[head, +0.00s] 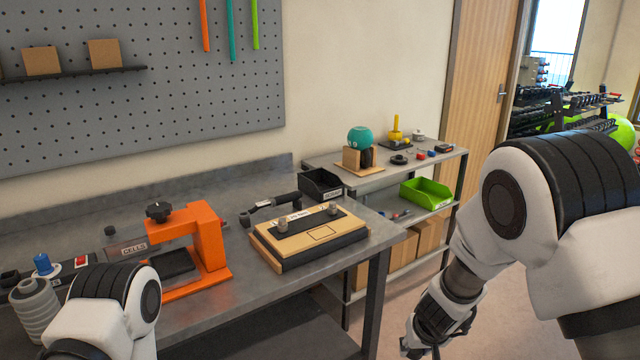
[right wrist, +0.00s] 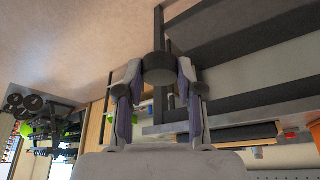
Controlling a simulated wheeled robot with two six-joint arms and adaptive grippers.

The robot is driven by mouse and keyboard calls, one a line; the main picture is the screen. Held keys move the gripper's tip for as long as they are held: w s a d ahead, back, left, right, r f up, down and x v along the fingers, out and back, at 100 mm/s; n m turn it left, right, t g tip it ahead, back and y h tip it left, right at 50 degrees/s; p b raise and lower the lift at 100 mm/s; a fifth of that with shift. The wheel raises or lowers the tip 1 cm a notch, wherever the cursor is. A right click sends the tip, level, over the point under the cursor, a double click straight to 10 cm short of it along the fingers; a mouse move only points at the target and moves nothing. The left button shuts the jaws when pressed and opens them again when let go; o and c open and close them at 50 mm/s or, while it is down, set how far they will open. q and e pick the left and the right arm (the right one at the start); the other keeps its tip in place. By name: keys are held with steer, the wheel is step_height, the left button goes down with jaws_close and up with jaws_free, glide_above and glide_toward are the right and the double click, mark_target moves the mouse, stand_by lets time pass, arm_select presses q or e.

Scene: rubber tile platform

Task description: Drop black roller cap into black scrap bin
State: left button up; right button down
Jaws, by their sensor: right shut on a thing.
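The black roller cap (right wrist: 160,67) is a short dark cylinder between the fingertips of my right gripper (right wrist: 158,72) in the right wrist view. My right gripper (head: 428,342) is low at the bottom right of the head view, off the front of the bench; the cap cannot be clearly told from the dark fingers there. The black scrap bin (head: 321,186) is an open box with a label at the bench's back right corner. The gripper is well apart from it, lower and to the right. My left arm shows at bottom left, but its gripper is out of view.
The bench (head: 215,315) holds an orange press (head: 207,240), a wooden-topped block (head: 310,235) in front of the bin and a black roller tool (head: 272,203). A shelf unit (head: 385,170) stands behind, with a green bin (head: 427,194) and cardboard boxes.

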steer(key=shift+s+r, duration=0.45)
steer(key=shift+s, duration=0.45)
steer(key=shift+s+r, duration=0.45)
steer(key=shift+s, duration=0.4)
